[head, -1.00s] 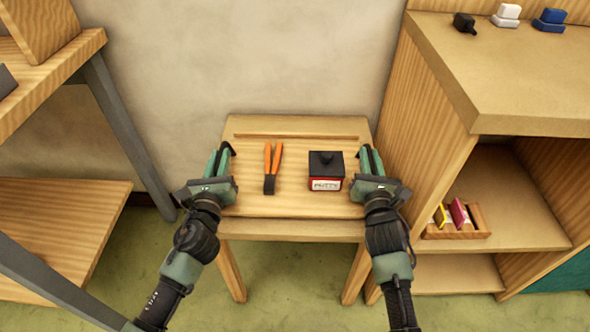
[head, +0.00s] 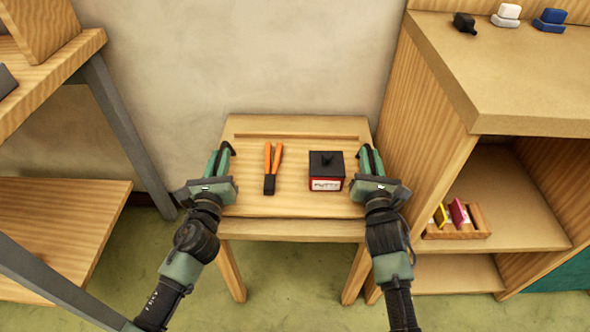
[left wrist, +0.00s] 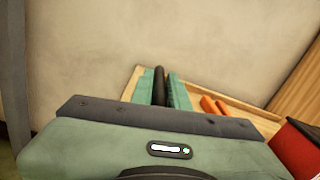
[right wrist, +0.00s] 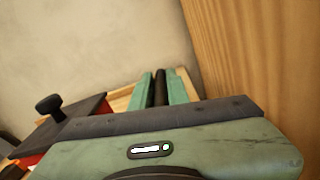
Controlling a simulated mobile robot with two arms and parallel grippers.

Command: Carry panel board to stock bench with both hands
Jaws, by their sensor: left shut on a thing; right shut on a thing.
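The panel board (head: 292,207) is a flat wooden board with a raised strip along its back. It is on or just above a small wooden table (head: 292,230); I cannot tell if there is a gap. My left gripper (head: 223,158) is shut on a black handle at the board's left side, which shows in the left wrist view (left wrist: 160,86). My right gripper (head: 370,158) is shut on the matching handle at the right side, seen in the right wrist view (right wrist: 160,88).
A wooden cabinet (head: 430,130) stands close on the right, with small blocks on top and a small rack (head: 460,232) on its shelf. A grey-legged shelf unit (head: 120,130) stands on the left. A plain wall is behind the table. Green floor shows in front.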

